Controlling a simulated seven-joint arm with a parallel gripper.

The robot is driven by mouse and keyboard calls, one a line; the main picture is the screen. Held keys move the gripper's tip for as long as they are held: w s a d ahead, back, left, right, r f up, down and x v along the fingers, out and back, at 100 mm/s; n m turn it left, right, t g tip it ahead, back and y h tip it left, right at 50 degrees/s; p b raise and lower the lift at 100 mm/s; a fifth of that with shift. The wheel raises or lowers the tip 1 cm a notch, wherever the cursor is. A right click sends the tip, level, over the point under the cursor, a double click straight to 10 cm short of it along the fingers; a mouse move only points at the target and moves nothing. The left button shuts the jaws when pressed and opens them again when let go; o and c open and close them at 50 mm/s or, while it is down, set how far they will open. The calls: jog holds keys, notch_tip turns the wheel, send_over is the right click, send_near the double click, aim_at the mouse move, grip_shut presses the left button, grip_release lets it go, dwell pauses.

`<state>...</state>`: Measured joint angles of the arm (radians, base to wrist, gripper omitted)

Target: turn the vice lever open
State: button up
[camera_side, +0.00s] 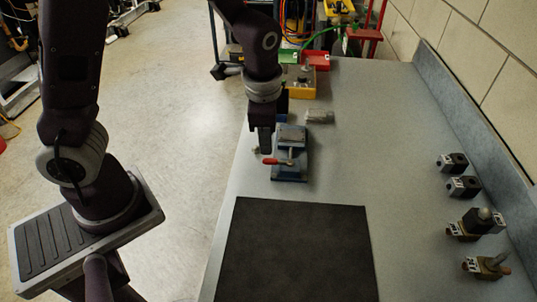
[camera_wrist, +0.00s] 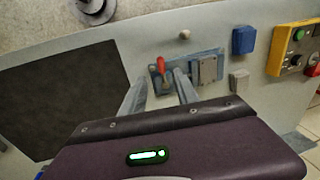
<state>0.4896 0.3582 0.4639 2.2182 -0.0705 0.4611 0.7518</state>
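The blue-grey vice (camera_side: 290,165) sits on the grey bench, beyond the black mat. Its red-tipped lever (camera_side: 270,161) sticks out on the left side of the vice. My gripper (camera_side: 265,148) points down at the vice's left edge, close above the lever; the side view does not show whether it touches. In the wrist view, my two fingers (camera_wrist: 160,80) are apart, with the red lever (camera_wrist: 161,66) seen between and just beyond their tips. The vice (camera_wrist: 205,68) lies mostly to the right of the fingers there. Nothing is gripped.
The black mat (camera_side: 295,255) lies flat in front of the vice. A pale block (camera_side: 319,116) and a yellow box (camera_side: 302,82) stand behind it. A blue block (camera_wrist: 243,40) shows in the wrist view. Several small switch units (camera_side: 475,222) line the right side; the bench between is clear.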

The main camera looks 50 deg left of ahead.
aim_at(268, 160)
jog(key=f, duration=0.2)
jog(key=w+f, duration=0.1)
jog(key=f, duration=0.2)
jog(key=a+f, duration=0.1)
jog(key=f, duration=0.2)
jog(key=shift+w+a, duration=0.1)
jog(key=shift+w, duration=0.05)
grip_shut()
